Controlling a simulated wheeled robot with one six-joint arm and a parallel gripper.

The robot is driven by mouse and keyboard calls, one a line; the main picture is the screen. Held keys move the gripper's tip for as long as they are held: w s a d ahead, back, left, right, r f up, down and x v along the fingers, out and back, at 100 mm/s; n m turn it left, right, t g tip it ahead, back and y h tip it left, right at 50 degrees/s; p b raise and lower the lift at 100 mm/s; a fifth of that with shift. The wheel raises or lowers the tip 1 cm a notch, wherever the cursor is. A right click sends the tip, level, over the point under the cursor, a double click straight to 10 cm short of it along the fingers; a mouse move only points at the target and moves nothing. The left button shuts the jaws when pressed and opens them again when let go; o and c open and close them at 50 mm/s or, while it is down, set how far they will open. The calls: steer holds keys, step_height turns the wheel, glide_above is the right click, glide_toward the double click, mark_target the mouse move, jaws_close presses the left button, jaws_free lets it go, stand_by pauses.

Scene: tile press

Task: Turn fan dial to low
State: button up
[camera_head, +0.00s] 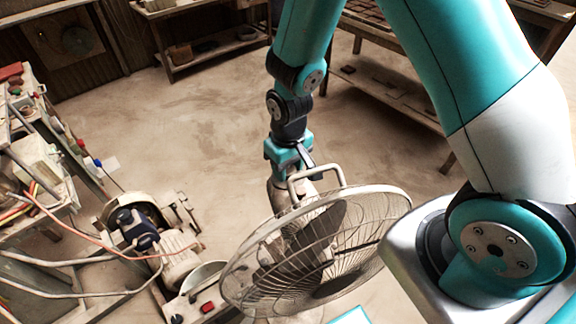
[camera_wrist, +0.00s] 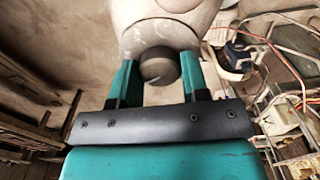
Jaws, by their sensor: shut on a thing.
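A metal fan (camera_head: 335,240) with a round wire cage and a carry handle stands below my arm in the head view. My gripper (camera_head: 295,168) is at the back of the fan's motor housing (camera_head: 279,195). In the wrist view, the teal fingers of my gripper (camera_wrist: 160,76) are on both sides of a dark round fan dial (camera_wrist: 159,66) on the pale housing (camera_wrist: 160,22), and are shut on it. The dial's marks and setting cannot be read. In the head view the dial is hidden.
A motor-driven machine (camera_head: 165,245) with hoses and cables stands left of the fan. A cluttered bench (camera_head: 40,160) is at the far left. A wooden shelf (camera_head: 385,90) stands behind the arm. The floor (camera_head: 190,135) in the middle is open.

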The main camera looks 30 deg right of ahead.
steer(key=o, duration=0.9)
steer(key=shift+o, duration=0.2)
steer(key=m+p, duration=0.1)
steer(key=m, duration=0.1)
steer(key=m+p, duration=0.1)
steer(key=m, duration=0.1)
steer(key=shift+r+m, duration=0.2)
steer(key=shift+m, duration=0.2)
steer(key=m+p, duration=0.2)
steer(key=m, duration=0.2)
step_height(320, 180, up, 17)
steer(key=b, duration=0.5)
steer(key=s+a+r+n+y+p, duration=0.2)
steer(key=s+r+n+p, duration=0.5)
steer(key=r, duration=0.6)
steer(key=shift+s+a+n+p, duration=0.4)
steer(key=shift+s+a, duration=0.45)
steer(key=shift+s, duration=0.45)
